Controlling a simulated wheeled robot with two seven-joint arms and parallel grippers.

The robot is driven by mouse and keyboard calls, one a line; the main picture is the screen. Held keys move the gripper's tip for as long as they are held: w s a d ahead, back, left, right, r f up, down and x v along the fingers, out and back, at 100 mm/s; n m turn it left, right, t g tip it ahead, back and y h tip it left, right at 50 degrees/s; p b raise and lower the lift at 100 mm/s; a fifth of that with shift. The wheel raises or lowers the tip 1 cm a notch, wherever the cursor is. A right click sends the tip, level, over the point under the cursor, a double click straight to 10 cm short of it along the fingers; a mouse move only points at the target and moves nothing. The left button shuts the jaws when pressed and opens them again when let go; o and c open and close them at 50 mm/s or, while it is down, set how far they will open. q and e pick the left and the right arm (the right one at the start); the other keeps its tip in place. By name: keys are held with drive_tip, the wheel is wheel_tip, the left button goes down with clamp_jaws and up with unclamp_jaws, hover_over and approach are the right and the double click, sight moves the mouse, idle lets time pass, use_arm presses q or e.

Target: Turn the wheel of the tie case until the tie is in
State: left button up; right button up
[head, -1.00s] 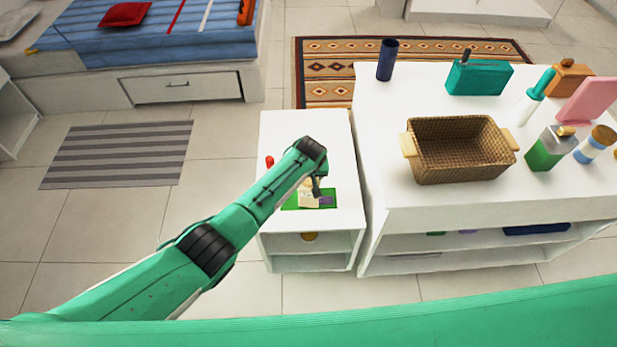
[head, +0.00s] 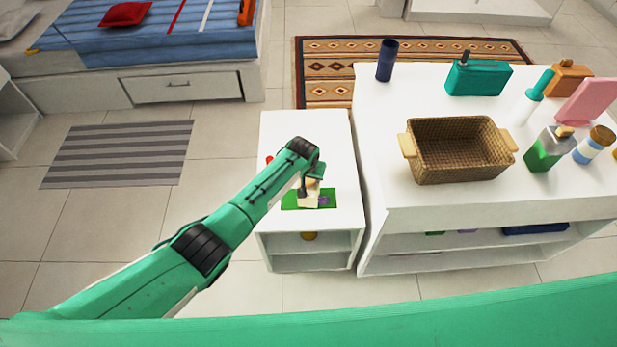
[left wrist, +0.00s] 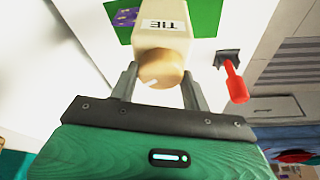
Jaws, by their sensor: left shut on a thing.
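The cream tie case (head: 307,199) stands on a green mat (head: 290,200) on the small white cabinet. In the left wrist view the case (left wrist: 158,30) bears a TIE label, and its round tan wheel (left wrist: 160,70) faces my gripper. A short piece of purple tie (head: 324,200) shows at the case's right side; it also shows in the left wrist view (left wrist: 124,17). My left gripper (left wrist: 162,84) is shut on the wheel, one finger on each side. The arm partly hides the case in the head view. My right gripper is not in view.
A red-handled thing (left wrist: 236,85) is close beside the case, partly hidden by my arm in the head view. The white table to the right holds a wicker basket (head: 458,176) and several bottles. The cabinet top's far part is clear.

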use_arm(q)
drive_tip(key=m, duration=0.3)
drive_tip(key=shift+h, duration=0.4)
drive_tip(key=m+g+b, duration=0.1)
drive_tip(key=m, duration=0.1)
drive_tip(key=shift+f+m+h, duration=0.1)
drive_tip(key=shift+m+h, duration=0.2)
drive_tip(key=shift+m, duration=0.1)
drive_tip(key=m+g+b, duration=0.1)
drive_tip(key=m+b, duration=0.1)
drive_tip(key=m, duration=0.2)
drive_tip(key=shift+f+h+b, duration=0.1)
drive_tip(key=shift+h+b, duration=0.2)
drive_tip(key=shift+b, duration=0.05)
drive_tip(key=shift+m+b, duration=0.35)
drive_tip(key=shift+m, duration=0.35)
drive_tip(key=shift+r, duration=0.2)
drive_tip(key=o, duration=0.7)
drive_tip(key=shift+d, duration=0.1)
